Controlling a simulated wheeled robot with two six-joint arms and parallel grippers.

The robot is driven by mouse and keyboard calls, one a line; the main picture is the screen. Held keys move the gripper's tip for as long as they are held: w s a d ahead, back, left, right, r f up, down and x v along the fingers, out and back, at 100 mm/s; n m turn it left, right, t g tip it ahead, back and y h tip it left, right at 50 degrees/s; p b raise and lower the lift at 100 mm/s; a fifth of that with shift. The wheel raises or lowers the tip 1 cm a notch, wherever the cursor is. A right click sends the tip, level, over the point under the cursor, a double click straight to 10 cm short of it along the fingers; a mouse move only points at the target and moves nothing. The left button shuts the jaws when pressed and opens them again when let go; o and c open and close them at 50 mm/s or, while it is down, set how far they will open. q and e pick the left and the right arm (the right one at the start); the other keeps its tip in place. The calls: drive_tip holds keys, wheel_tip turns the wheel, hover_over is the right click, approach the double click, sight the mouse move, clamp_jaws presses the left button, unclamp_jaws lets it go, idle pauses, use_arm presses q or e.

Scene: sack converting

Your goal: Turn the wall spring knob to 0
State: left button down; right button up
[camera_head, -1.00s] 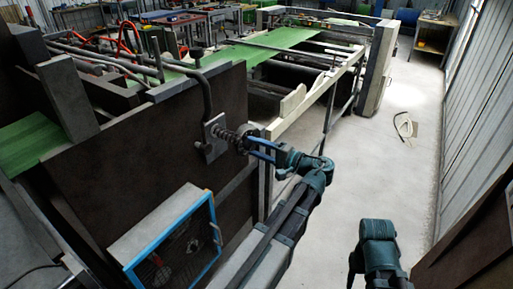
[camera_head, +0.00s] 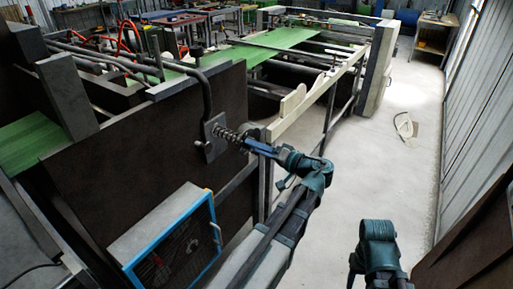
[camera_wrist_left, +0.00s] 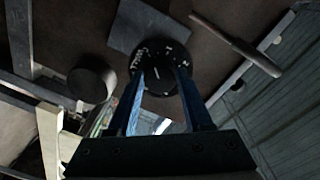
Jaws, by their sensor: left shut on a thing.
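The wall spring knob is a round black dial with white marks (camera_wrist_left: 157,66) in the left wrist view. A pale pointer line crosses its middle, but I cannot read which mark it points to. In the head view its coil spring (camera_head: 230,136) stands out from a grey plate (camera_head: 214,127) on the dark machine side. My left gripper (camera_head: 250,142) is at the spring's outer end; its blue fingers (camera_wrist_left: 160,88) are shut on the knob from both sides and hide part of its rim. The right gripper is not in view; only my right arm shows at lower right.
A blue-framed mesh guard box (camera_head: 130,268) stands below the knob at left. A bent grey pipe (camera_head: 207,95) runs down beside the plate. A cream rail (camera_head: 285,122) lies behind my gripper. The floor (camera_head: 395,180) to the right is mostly clear.

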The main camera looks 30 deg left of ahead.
use_arm(q)
drive_tip(key=shift+f, duration=0.1)
idle(0.3)
drive_tip(key=shift+c, duration=1.6)
unclamp_jaws()
drive_tip(key=shift+d, duration=0.1)
drive_tip(key=s+d, duration=0.1)
drive_tip(key=d, duration=1.2)
drive_tip(key=shift+s+d+r, duration=0.3)
drive_tip(key=shift+s, duration=0.05)
